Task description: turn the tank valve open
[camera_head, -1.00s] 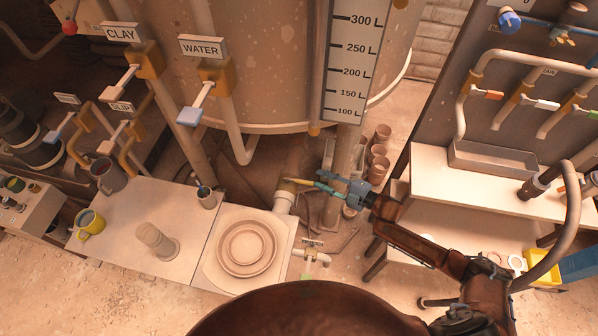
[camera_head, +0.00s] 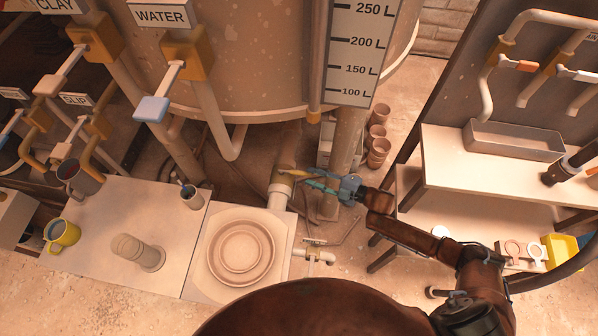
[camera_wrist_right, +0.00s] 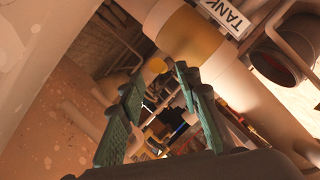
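The tank valve sits on a thick pale pipe below the tank. In the right wrist view its sign reads TANK (camera_wrist_right: 230,14), beside a yellow valve body (camera_wrist_right: 192,40). A small yellow rounded piece (camera_wrist_right: 155,66), perhaps the handle's end, shows between the fingertips. In the head view the valve body (camera_head: 281,183) is small and partly hidden. My right gripper (camera_head: 308,180) reaches in from the right, its fingers just right of the valve. Its two green fingers (camera_wrist_right: 158,78) are apart in the wrist view. I cannot tell whether they touch the handle. My left gripper is not in view.
The tank (camera_head: 230,60) with its litre scale (camera_head: 353,55) rises just behind the gripper. A tank leg (camera_head: 345,150) and stacked pots (camera_head: 378,150) stand nearby. A bench with a round plate (camera_head: 240,252) lies front left. A shelf table (camera_head: 490,185) stands at right.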

